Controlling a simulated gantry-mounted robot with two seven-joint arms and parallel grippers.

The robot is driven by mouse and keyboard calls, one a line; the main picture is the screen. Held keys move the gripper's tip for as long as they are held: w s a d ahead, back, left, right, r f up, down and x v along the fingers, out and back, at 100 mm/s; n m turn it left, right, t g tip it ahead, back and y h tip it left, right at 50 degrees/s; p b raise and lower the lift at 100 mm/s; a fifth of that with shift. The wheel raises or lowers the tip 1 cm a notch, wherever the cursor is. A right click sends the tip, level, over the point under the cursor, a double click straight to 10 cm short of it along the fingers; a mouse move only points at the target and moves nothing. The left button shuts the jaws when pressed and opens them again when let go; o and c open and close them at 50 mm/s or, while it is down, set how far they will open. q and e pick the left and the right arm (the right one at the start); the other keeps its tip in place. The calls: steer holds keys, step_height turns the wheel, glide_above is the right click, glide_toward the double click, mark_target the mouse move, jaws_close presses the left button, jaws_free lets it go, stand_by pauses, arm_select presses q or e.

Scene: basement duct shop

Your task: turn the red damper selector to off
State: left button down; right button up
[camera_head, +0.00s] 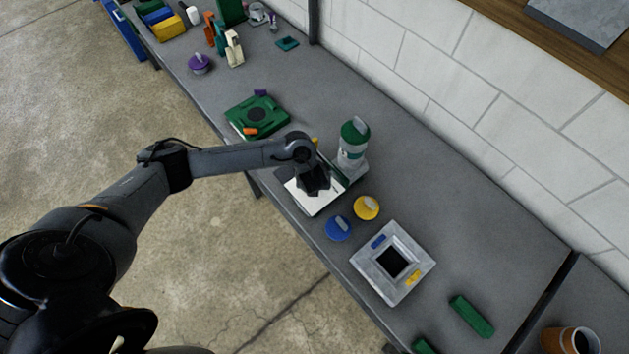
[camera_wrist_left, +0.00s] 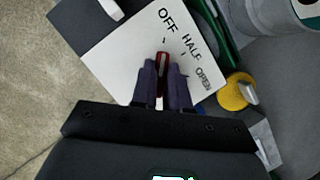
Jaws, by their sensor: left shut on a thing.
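The white selector panel (camera_head: 316,206) lies on the bench under my left gripper (camera_head: 316,191). In the left wrist view the panel (camera_wrist_left: 115,57) reads OFF, HALF and OPEN in an arc. The red damper selector (camera_wrist_left: 163,60) stands between the fingers of my left gripper (camera_wrist_left: 162,72), which are shut on it. Its visible end points up in that view, toward the side of the OFF label; the exact mark it lines up with is unclear. The fingers hide most of the selector. In the head view the selector is hidden by my gripper. My right gripper is not in view.
A green-topped canister (camera_head: 353,148) stands close behind the panel. A blue knob (camera_head: 338,228), a yellow knob (camera_head: 367,207) and a grey square frame (camera_head: 375,273) lie to its right. A green fixture (camera_head: 257,116) is to the left. The bench is clear toward the wall.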

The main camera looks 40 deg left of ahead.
arm_select(q)
steer(key=c, duration=1.1)
jaws_free()
steer(key=shift+r, duration=0.1)
steer(key=shift+p+v, duration=3.35)
steer(key=shift+v, duration=2)
